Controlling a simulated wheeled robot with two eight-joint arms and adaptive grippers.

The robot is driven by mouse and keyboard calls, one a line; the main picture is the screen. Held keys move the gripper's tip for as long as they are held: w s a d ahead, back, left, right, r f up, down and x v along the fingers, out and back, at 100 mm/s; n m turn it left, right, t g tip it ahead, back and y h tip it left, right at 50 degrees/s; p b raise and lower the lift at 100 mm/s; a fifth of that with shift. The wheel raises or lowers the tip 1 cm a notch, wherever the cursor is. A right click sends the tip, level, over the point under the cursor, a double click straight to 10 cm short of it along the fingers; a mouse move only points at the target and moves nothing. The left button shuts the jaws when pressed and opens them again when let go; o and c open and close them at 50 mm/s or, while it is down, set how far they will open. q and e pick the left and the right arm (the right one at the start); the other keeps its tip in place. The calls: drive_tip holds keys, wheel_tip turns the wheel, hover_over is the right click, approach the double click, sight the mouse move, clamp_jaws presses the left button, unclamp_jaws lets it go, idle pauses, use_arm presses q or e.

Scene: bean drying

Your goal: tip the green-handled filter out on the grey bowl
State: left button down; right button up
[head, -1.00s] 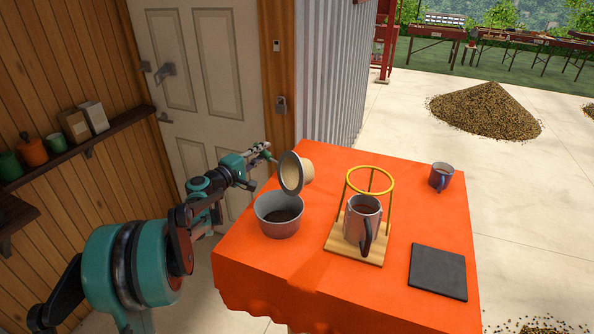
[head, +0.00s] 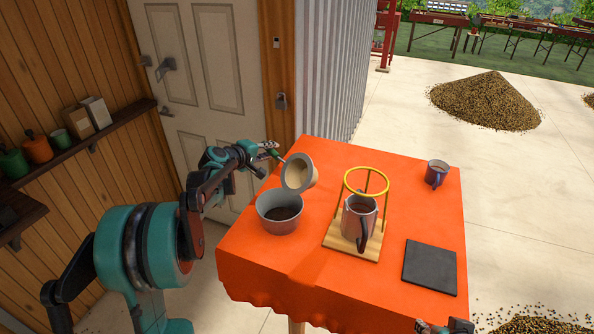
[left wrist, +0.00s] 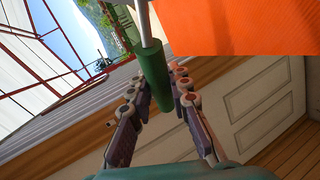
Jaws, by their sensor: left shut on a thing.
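The filter (head: 299,174) has a grey rim and a cream cone. It is tipped on its side above the back right of the grey bowl (head: 281,226), its open mouth turned partly to the camera. I see no grounds in its mouth. The bowl stands on the table with dark matter inside. My left gripper (head: 268,150) is shut on the filter's green handle, behind the bowl; the left wrist view shows the handle (left wrist: 154,78) between the fingers. Part of my right gripper (head: 445,327) shows at the bottom edge, too cut off to judge.
On the orange table (head: 300,258), a wooden stand (head: 340,244) with a yellow ring (head: 367,194) holds a mug (head: 359,218) right of the bowl. A dark flat slab (head: 430,267) lies front right. Another mug (head: 437,173) stands back right.

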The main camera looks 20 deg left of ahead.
use_arm(q)
drive_tip(key=shift+w+d+r+m+g+y+p, duration=0.4)
drive_tip(key=shift+g+p, duration=0.5)
drive_tip(key=shift+p, duration=0.85)
drive_tip(key=shift+w+f+g+y, duration=0.1)
drive_tip(key=shift+w+g+y, duration=0.05)
drive_tip(key=shift+g+y, duration=0.2)
